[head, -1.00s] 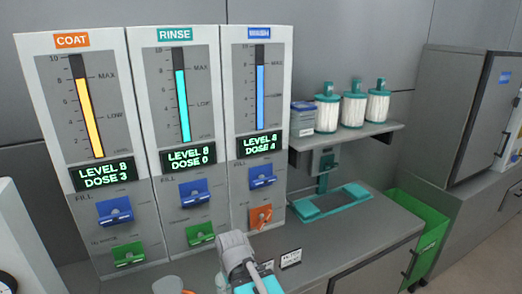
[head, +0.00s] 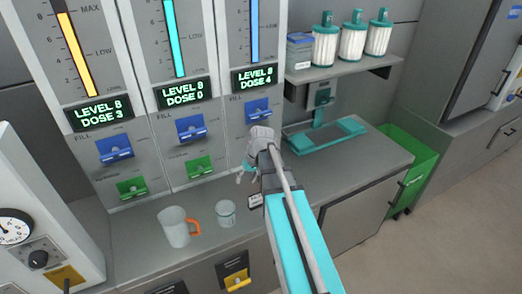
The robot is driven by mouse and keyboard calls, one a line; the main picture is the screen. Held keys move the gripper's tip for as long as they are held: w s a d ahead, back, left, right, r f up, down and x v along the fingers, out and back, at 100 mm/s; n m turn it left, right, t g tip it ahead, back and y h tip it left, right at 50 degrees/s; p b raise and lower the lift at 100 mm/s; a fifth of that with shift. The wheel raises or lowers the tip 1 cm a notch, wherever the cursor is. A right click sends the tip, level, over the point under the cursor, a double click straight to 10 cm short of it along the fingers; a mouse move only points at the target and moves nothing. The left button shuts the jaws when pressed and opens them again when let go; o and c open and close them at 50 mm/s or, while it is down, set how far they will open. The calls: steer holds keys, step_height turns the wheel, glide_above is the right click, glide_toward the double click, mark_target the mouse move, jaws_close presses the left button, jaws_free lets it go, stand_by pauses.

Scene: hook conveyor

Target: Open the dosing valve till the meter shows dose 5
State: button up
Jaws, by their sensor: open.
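Three dosing panels stand side by side. The right panel's display (head: 255,78) reads LEVEL 8, DOSE 4. A blue valve handle (head: 257,110) marked FILL sits below it. My gripper (head: 243,174) is open in front of the lower part of this panel; contact with the handle cannot be seen. The middle display (head: 184,93) reads DOSE 0, above a green handle (head: 200,166). The left display (head: 99,113) reads DOSE 3, above a green handle (head: 132,188).
A clear mug (head: 174,228) with an orange handle and a small beaker (head: 226,214) stand on the counter below. A teal-edged stand (head: 324,135) is right of the panels, under a shelf (head: 345,67) with white canisters. A green bin (head: 412,165) stands at right.

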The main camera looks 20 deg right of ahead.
steer(key=w+d+r+t+y+p, duration=0.1)
steer(key=w+d+r, duration=0.1)
steer(key=d, duration=0.4)
steer(key=w+d+r+t+y+p, duration=0.1)
steer(key=w+d+r, duration=0.1)
steer(key=w+d, duration=0.2)
steer(key=w+d+r+t+y+p, duration=0.1)
steer(key=w+d+r, duration=0.2)
steer(key=d, duration=0.7)
steer(key=shift+w+m, duration=0.3)
steer(key=shift+w, duration=0.1)
steer(key=shift+f, duration=0.2)
steer(key=shift+w+r+b+x, duration=0.1)
steer(key=shift+w+b+x, duration=0.05)
steer(key=shift+b+x, duration=2.85)
steer(key=shift+w+r+b+x, duration=0.15)
steer(key=shift+b+x, duration=2.15)
steer(key=shift+x, duration=1.4)
steer(key=shift+a, duration=0.1)
jaws_close()
